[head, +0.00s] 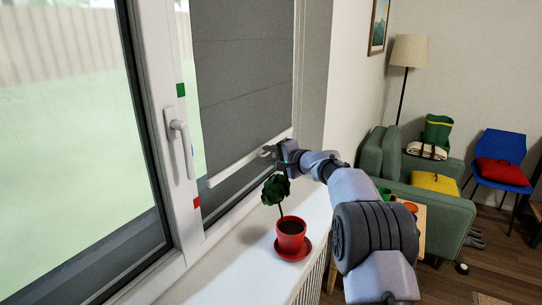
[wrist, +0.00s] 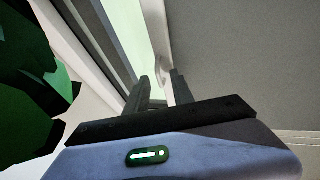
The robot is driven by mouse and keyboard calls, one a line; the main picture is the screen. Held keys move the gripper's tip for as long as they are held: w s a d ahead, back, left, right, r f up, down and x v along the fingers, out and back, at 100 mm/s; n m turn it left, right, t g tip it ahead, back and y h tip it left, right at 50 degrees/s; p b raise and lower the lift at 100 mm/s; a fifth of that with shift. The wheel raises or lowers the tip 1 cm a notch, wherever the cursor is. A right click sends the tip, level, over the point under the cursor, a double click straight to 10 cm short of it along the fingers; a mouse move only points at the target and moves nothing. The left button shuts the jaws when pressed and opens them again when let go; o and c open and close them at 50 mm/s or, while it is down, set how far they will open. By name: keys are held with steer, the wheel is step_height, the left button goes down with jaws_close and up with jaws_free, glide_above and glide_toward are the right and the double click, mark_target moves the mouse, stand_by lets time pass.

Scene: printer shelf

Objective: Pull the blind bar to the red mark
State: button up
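The grey blind (head: 245,70) hangs over the window with a white bar (head: 228,175) along its lower edge. The bar sits a little above the level of the red mark (head: 196,203) on the window frame. My gripper (head: 268,152) is at the right part of the bar. In the wrist view the bar (wrist: 155,35) runs between the two fingers of my gripper (wrist: 160,88). The fingers stand apart, with a gap beside the bar on the left. Where the bar passes deeper between the fingers is partly hidden.
A red pot (head: 291,236) with a dark green plant (head: 276,190) stands on the sill (head: 240,270), just below my gripper. The plant also fills the left of the wrist view (wrist: 30,85). A green mark (head: 181,90) and the window handle (head: 178,135) are on the frame.

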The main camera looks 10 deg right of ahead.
steer(key=v, duration=1.7)
steer(key=shift+s+r, duration=0.15)
steer(key=shift+s, duration=0.05)
